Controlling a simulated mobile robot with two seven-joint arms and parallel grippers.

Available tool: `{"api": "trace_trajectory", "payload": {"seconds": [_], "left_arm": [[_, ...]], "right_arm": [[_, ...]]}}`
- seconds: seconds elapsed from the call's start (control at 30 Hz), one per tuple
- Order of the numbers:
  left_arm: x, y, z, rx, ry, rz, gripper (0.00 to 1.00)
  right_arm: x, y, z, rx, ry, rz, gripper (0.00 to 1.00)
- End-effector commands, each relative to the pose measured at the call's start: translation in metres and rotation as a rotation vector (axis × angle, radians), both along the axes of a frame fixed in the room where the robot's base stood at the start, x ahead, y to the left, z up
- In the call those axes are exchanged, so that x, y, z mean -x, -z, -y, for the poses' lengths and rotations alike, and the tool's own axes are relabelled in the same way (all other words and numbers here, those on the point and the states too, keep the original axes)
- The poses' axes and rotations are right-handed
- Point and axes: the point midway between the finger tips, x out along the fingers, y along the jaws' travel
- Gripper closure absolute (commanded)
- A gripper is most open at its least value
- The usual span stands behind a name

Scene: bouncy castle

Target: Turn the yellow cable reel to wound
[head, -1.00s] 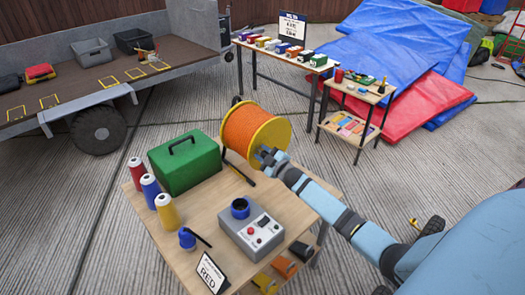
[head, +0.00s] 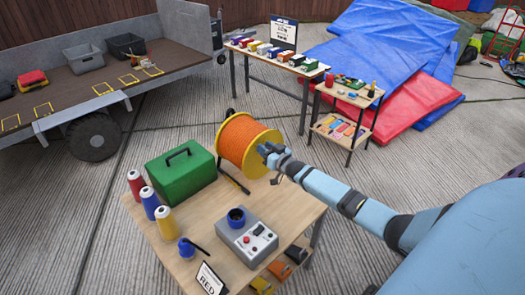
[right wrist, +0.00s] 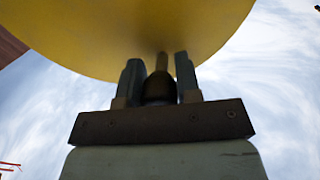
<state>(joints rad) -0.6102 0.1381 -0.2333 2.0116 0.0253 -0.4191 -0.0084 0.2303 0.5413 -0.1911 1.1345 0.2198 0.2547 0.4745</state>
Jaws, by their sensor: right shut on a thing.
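The yellow cable reel (head: 240,138), wound with orange cable, stands at the far edge of the wooden table. My right gripper (head: 268,151) is at the reel's near yellow flange. In the right wrist view the yellow flange (right wrist: 130,30) fills the top. My right gripper's two fingers (right wrist: 159,80) stand on either side of a dark crank handle (right wrist: 159,90) on a thin brass-coloured shaft and are shut on it. My gripper hides part of the flange in the head view. My left gripper is not in view.
A trailer (head: 60,90) stands at the left. Two other tables stand behind, with open concrete between.

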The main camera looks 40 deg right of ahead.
Motion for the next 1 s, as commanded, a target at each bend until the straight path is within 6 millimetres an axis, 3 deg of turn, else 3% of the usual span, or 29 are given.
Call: {"api": "trace_trajectory", "payload": {"seconds": [0.4,0.97,1.0], "left_arm": [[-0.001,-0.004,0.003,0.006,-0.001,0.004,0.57],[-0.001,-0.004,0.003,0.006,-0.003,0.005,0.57],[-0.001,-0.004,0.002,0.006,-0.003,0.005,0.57]], "right_arm": [[-0.001,-0.004,0.016,-0.195,0.000,-0.017,1.00],[-0.002,-0.004,0.018,-0.226,0.001,-0.019,1.00],[-0.002,-0.004,0.018,-0.225,0.001,-0.019,0.64]]}}
